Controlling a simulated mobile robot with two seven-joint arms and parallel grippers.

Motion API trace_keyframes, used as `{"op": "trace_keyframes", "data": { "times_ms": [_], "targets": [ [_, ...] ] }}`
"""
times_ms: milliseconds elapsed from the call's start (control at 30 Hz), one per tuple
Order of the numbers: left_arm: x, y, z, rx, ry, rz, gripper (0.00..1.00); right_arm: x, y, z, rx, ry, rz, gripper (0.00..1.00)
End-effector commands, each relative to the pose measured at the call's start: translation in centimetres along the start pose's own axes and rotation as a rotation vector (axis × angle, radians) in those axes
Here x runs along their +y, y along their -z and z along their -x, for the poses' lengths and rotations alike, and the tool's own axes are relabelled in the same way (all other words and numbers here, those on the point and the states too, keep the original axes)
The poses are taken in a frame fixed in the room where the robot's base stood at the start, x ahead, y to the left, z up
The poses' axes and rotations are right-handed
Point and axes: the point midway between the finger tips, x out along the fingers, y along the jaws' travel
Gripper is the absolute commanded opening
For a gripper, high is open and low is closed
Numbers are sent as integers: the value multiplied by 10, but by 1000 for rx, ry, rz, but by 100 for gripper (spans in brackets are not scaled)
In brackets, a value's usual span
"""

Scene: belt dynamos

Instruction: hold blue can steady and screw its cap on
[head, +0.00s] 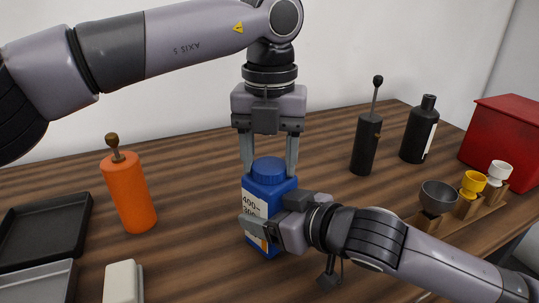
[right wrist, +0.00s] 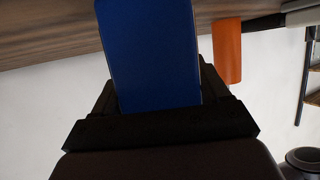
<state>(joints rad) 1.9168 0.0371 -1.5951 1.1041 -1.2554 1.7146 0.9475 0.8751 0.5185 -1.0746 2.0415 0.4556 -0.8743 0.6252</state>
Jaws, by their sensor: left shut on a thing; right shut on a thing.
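The blue can (head: 256,196) stands upright on the wooden table in the middle of the head view, with a white label on its front. Its blue cap (head: 268,170) sits on top of the can. My left gripper (head: 269,172) comes down from above, its two fingers shut on the cap from both sides. My right gripper (head: 268,228) reaches in from the right and is shut around the can's lower body, hiding part of it. In the right wrist view the can (right wrist: 150,55) fills the space between the fingers. I cannot tell how tightly the cap sits.
An orange grinder (head: 129,192) stands to the left, near dark trays (head: 40,275) and a white block (head: 122,283). At the right are a black grinder (head: 366,145), a black bottle (head: 419,130), a red box (head: 505,140) and small cups (head: 438,197) on a wooden rack.

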Motion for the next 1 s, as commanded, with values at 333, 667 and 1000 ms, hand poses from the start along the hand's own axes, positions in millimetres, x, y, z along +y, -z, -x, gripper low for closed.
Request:
{"op": "trace_keyframes", "data": {
  "times_ms": [333, 667, 1000],
  "targets": [
    [-1, 0, -1, 1, 3, -592, 19, 0, 0, 0, -1, 1, 0, 0],
    [-1, 1, -1, 1, 3, -1148, 19, 0, 0, 0, -1, 1, 0, 0],
    [-1, 1, -1, 0, 3, -1718, 19, 0, 0, 0, -1, 1, 0, 0]
  ]
}}
